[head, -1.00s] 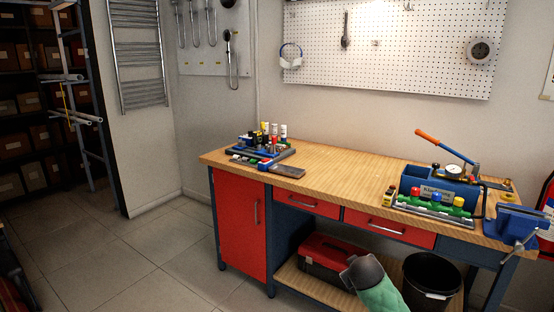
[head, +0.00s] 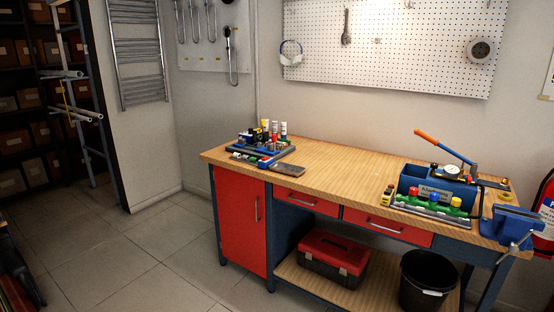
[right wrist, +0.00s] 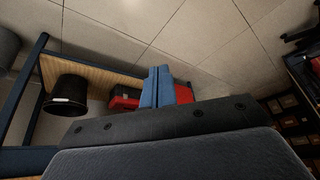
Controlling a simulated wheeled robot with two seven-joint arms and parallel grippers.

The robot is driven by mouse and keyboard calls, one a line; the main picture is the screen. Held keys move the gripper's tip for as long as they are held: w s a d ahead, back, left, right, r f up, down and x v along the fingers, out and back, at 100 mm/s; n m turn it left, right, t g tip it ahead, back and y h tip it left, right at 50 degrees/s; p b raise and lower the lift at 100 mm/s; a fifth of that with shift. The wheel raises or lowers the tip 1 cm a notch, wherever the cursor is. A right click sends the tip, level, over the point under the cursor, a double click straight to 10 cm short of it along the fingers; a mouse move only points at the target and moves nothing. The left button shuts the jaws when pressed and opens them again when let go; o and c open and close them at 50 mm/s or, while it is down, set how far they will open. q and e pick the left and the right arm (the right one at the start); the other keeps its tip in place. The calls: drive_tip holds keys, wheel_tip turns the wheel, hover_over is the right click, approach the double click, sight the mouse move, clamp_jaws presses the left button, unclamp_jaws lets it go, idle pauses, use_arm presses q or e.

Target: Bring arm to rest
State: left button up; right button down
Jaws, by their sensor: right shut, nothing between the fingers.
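My right gripper (right wrist: 158,74) shows in the right wrist view, its two blue fingers pressed together with nothing between them. It points out over the floor, with the workbench's lower shelf behind it. Neither gripper nor arm shows in the head view. My left gripper is out of view.
A workbench (head: 340,178) with red drawers stands ahead, bearing a pump (head: 440,184), a vise (head: 511,225) and a parts tray (head: 242,150). A red toolbox (head: 332,260) and black bucket (head: 424,282) sit below.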

drive_tip(key=s+a+f+g, duration=0.1)
drive_tip(key=s+f, duration=0.4)
drive_tip(key=s, duration=0.6)
drive_tip(key=shift+s+f+g+p, duration=0.25)
drive_tip(key=shift+g+p, duration=0.2)
drive_tip(key=shift+g, duration=0.35)
drive_tip(key=shift+a, duration=0.1)
